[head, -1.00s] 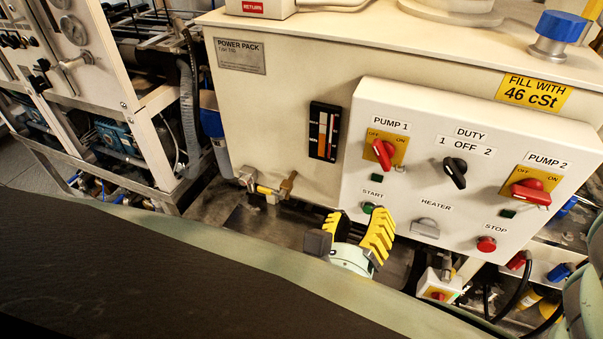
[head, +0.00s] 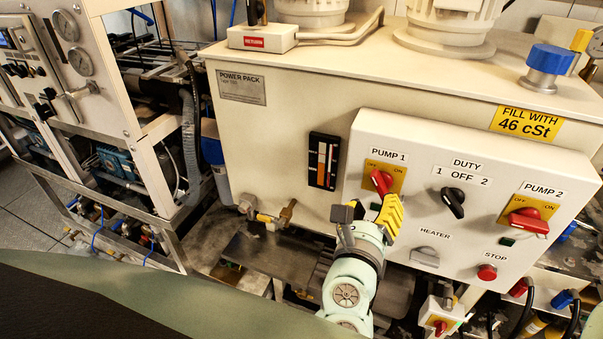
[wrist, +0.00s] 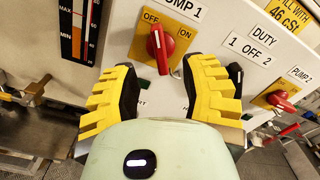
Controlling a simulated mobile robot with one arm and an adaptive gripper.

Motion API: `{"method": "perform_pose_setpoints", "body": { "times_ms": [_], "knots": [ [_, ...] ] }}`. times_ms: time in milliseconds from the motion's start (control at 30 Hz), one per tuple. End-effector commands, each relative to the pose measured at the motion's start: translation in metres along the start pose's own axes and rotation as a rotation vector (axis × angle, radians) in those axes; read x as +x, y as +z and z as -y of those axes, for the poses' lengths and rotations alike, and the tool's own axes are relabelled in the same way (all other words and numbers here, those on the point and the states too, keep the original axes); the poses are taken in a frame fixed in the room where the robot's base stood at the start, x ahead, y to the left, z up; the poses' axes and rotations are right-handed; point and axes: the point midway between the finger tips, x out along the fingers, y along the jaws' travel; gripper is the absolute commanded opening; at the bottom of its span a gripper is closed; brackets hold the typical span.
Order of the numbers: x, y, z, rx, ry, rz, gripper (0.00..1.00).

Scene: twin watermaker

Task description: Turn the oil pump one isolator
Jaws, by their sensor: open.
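The pump 1 isolator is a red rotary handle (head: 381,182) on a yellow OFF/ON plate, on the white control panel (head: 410,250) of the power pack. In the wrist view the red handle (wrist: 160,48) stands straight ahead, between and beyond my fingertips, tilted slightly from upright, nearer the OFF side. My gripper (head: 368,212) has yellow ribbed fingers and is open and empty, just below and in front of the handle. In the wrist view my gripper's fingers (wrist: 165,85) are spread to either side of it, apart from it. The START button is hidden behind my gripper.
On the same panel are the black duty selector (head: 453,203), the red pump 2 handle (head: 528,221), the grey heater knob (head: 425,257) and the red stop button (head: 487,272). A level gauge (head: 323,161) and brass valve (head: 287,213) are left of the panel.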

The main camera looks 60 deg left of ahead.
Motion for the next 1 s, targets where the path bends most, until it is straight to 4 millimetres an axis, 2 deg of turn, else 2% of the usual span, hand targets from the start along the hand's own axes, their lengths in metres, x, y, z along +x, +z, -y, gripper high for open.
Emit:
{"method": "perform_pose_setpoints", "body": {
  "times_ms": [300, 500, 933, 967, 1000],
  "knots": [
    [0.039, 0.002, 0.003, -0.003, -0.003, 0.000, 0.44],
    [0.055, 0.003, 0.001, 0.001, -0.002, 0.003, 0.44],
    [0.060, -0.001, 0.001, 0.000, -0.001, -0.001, 0.44],
    [0.060, -0.001, 0.001, 0.000, -0.001, -0.001, 0.47],
    [0.060, -0.001, 0.001, 0.000, -0.001, -0.001, 0.43]
  ]
}}
